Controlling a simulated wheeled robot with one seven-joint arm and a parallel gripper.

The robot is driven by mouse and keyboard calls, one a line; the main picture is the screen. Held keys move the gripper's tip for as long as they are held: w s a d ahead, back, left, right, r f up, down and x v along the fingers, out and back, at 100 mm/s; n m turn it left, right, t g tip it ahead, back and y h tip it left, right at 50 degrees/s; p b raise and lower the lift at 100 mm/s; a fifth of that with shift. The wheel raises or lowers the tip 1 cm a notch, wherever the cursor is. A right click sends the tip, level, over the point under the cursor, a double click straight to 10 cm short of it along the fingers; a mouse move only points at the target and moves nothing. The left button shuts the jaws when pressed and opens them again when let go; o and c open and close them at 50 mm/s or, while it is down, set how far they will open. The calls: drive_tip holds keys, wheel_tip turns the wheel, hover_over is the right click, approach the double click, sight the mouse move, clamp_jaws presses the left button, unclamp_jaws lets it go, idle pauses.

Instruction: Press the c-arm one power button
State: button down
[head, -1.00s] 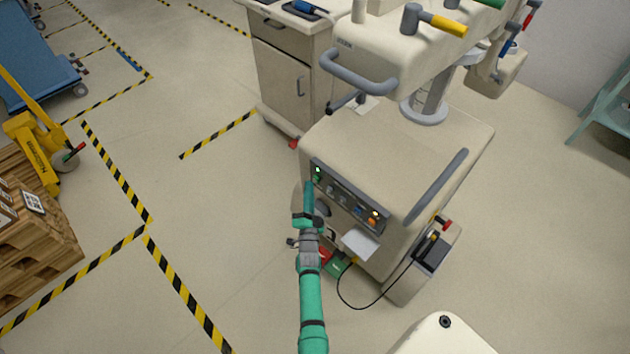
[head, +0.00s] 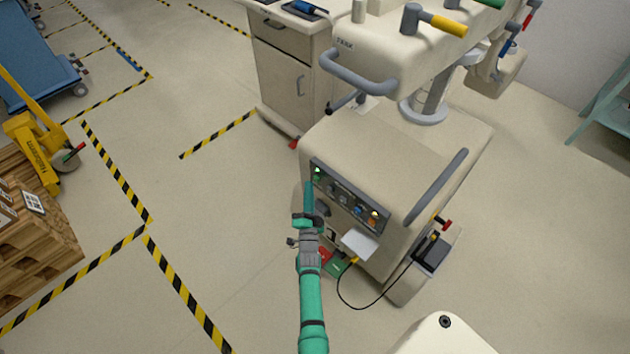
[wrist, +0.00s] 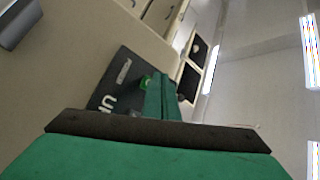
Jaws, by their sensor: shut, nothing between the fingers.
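The C-arm cart (head: 400,150) is a cream machine with a dark control panel (head: 345,196) on its near face. A green-lit button (head: 317,171) sits at the panel's upper left end; I take it to be the power button. My gripper (head: 309,186) is shut and empty, its green tip close to that left end of the panel. In the wrist view the shut fingers (wrist: 162,98) point at the dark panel (wrist: 122,80). The green button (wrist: 146,82) shows just left of the fingers, partly hidden by them. I cannot tell whether the tip touches it.
An orange button (head: 372,222) and other controls sit further right on the panel. A grey handle (head: 438,186) and a black cable (head: 375,306) are at the cart's right side. A cabinet (head: 282,75) stands behind.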

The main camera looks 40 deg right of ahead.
drive_tip(key=shift+d, duration=0.1)
drive_tip(key=shift+d, duration=0.55)
idle(0.8)
drive_tip(key=shift+a, duration=0.65)
drive_tip(key=a, duration=0.6)
drive_tip(key=shift+s, duration=0.25)
idle(0.5)
drive_tip(key=shift+s, duration=0.1)
